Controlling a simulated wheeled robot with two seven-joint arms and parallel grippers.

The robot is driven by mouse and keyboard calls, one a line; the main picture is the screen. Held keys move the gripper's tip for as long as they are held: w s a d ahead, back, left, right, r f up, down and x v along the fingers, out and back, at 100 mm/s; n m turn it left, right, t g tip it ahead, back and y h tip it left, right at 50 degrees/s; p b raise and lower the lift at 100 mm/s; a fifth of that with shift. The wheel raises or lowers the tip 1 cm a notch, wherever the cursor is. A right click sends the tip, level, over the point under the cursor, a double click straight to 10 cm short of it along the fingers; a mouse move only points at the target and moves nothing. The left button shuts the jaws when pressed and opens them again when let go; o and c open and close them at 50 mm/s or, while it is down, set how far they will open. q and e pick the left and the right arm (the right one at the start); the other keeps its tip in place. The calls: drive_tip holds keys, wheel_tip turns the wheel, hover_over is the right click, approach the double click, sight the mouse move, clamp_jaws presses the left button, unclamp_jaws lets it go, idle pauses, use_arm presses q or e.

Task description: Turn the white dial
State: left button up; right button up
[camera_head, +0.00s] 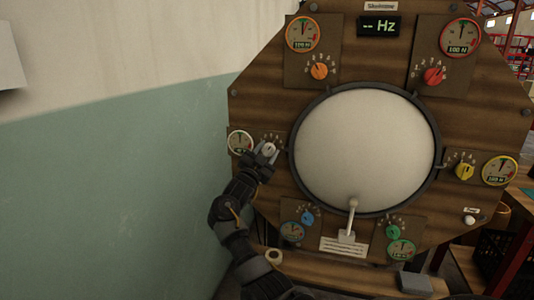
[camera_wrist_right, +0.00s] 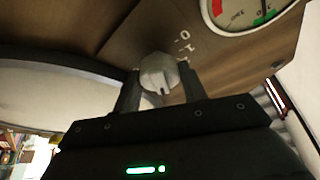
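The white dial (camera_head: 269,148) sits on a small wooden plate at the left of the round drum face. In the right wrist view the white dial (camera_wrist_right: 158,73) is a faceted pale knob, with printed numbers beside it. My right gripper (camera_head: 266,153) is at the dial. In the wrist view the fingers of the right gripper (camera_wrist_right: 158,88) stand apart, one on each side of the dial and very close to it. I cannot tell whether they press on it. The white gauge (camera_head: 240,141) is just left of the dial; a gauge (camera_wrist_right: 240,12) also shows in the wrist view. My left gripper is not in view.
The drum face (camera_head: 365,140) has a dark rim right of the dial. Orange (camera_head: 319,71), red (camera_head: 433,75), yellow (camera_head: 464,171), blue (camera_head: 308,217) and green (camera_head: 393,231) dials surround it. A lever (camera_head: 351,215) stands below. A wall (camera_head: 110,170) is at the left.

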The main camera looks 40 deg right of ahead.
drive_tip(key=o, duration=0.4)
drive_tip(key=v, duration=1)
drive_tip(key=shift+s+a+f, duration=0.15)
drive_tip(key=shift+s+a, duration=0.05)
drive_tip(key=shift+a, duration=0.15)
